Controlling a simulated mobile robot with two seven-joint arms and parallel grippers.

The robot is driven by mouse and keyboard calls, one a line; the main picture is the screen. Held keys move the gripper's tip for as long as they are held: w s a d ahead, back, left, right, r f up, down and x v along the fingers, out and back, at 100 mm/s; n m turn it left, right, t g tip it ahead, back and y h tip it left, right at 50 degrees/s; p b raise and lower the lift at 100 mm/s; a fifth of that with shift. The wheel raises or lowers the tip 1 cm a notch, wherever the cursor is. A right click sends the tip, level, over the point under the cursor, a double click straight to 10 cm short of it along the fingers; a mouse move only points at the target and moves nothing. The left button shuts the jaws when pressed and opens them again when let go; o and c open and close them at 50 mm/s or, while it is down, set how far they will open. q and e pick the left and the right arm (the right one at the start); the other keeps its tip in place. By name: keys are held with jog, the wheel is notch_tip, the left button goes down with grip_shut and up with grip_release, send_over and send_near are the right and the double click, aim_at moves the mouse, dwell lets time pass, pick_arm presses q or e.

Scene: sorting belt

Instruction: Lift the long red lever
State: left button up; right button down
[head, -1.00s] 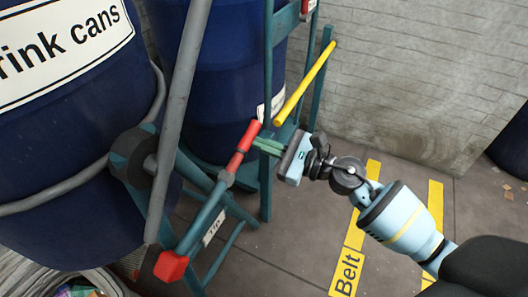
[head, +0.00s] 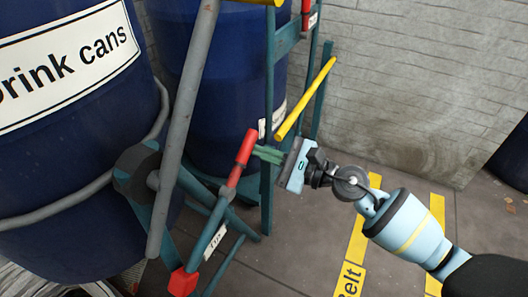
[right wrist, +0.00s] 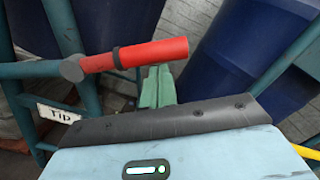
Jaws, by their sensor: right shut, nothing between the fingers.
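The long red lever (head: 243,157) has a red round grip at its upper end on a teal bar (head: 212,232). The bar slopes down left to a red block (head: 183,283) beside a "Tip" sign (head: 215,243). My right gripper (head: 260,153) is shut and empty, its green fingertips at the right side of the red grip. In the right wrist view the red grip (right wrist: 150,54) crosses just beyond the fingertips (right wrist: 158,80). The fingers appear against or very close to it; I cannot tell whether they touch. My left gripper is not in view.
A blue drum labelled "Drink cans" (head: 70,190) stands at left on a teal frame, with a grey bar (head: 185,120) in front. Another blue drum (head: 220,90) stands behind. A yellow bar (head: 305,97) is above my gripper. Floor at right is open.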

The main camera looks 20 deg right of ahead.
jog(key=s+d+f+b, duration=0.3)
jog(key=s+d+b, duration=0.1)
jog(key=s+d, duration=0.3)
jog(key=shift+d+f, duration=0.35)
jog(key=shift+d, duration=0.4)
dwell(0.5)
